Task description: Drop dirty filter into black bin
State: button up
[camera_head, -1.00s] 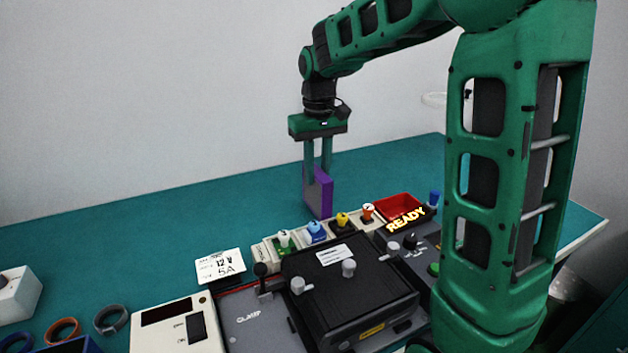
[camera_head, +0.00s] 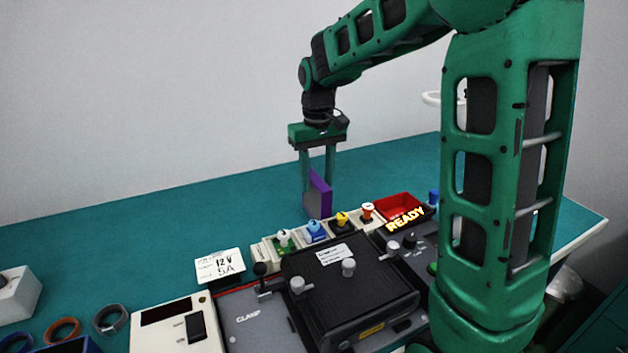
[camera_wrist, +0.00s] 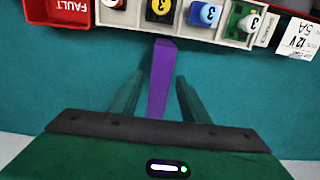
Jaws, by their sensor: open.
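My gripper (camera_head: 317,182) points down over the far side of the teal bench, with its fingers spread. A flat purple block (camera_head: 319,196) stands upright on the bench between the fingers. In the wrist view the purple block (camera_wrist: 162,78) shows as a narrow strip between the two fingers (camera_wrist: 158,98), with a gap visible on each side. I see nothing that I can clearly name as a dirty filter, and no black bin is in view.
A row of small coloured parts in pale holders lies just in front of the block, beside a red tray (camera_head: 401,206). A black clamp fixture (camera_head: 350,290) with grey knobs is nearer. The back left bench (camera_head: 130,225) is clear.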

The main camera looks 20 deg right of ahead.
aim_at(316, 201)
jog(key=shift+o, duration=0.4)
notch_tip(316, 201, up, 12)
jog(key=shift+f, duration=0.25)
jog(key=f, duration=1.3)
jog(key=shift+s+f, duration=0.25)
jog(key=shift+f, duration=0.15)
jog(key=f, duration=0.2)
jog(key=w+f, duration=0.1)
jog(key=f, duration=0.1)
jog(key=shift+f, duration=0.75)
jog(key=shift+c, duration=0.6)
grip_shut()
